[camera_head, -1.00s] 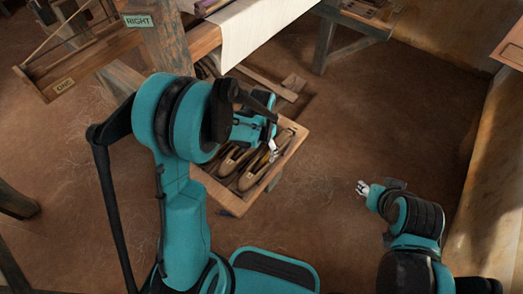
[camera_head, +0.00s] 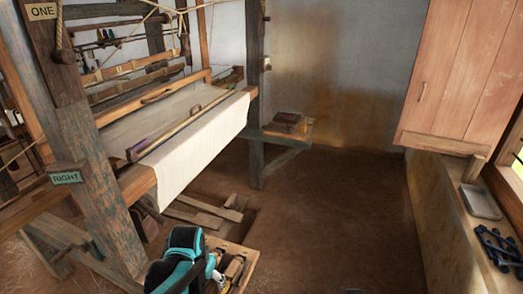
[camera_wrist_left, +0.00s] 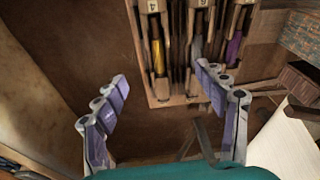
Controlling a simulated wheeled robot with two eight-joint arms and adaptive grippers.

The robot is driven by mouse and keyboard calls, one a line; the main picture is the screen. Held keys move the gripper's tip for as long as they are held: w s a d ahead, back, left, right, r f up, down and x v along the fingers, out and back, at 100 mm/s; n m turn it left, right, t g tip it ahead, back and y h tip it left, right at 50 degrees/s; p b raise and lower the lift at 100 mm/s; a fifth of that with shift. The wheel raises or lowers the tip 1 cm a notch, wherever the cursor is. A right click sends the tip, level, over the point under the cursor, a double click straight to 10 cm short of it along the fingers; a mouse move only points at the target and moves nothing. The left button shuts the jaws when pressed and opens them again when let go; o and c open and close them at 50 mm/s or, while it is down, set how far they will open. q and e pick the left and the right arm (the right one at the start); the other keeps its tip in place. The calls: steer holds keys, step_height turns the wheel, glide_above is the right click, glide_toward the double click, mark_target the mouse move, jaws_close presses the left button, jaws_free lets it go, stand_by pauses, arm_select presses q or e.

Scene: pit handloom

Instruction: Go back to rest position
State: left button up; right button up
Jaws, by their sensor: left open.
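My left gripper (camera_head: 216,277) shows at the bottom of the head view, at the end of my teal and black arm, beside the wooden shuttle tray (camera_head: 247,255). In the left wrist view the gripper (camera_wrist_left: 160,75) has its two purple-grey fingers spread wide with nothing between them. Beyond the fingertips is the tray (camera_wrist_left: 168,101) with numbered compartments. It holds wooden shuttles, one with yellow thread (camera_wrist_left: 158,55) and one with purple thread (camera_wrist_left: 234,47). The fingers look apart from the shuttles. My right gripper is out of view.
The handloom with white cloth (camera_head: 205,150) and a post (camera_head: 100,190) stands at the left. A small wooden stand (camera_head: 300,133) is by the back wall. A cabinet (camera_head: 455,75) and a ledge with a grey tray (camera_head: 481,202) are at the right. The middle floor (camera_head: 335,215) is clear.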

arm_select(q)
steer(key=s+a+r+n+t, duration=0.1)
steer(key=s+r+n+t, duration=0.1)
steer(key=s+r+t, duration=0.3)
steer(key=s+r, duration=0.3)
steer(key=s, duration=0.2)
steer(key=shift+s+r+n, duration=0.25)
steer(key=shift+s+n, duration=0.15)
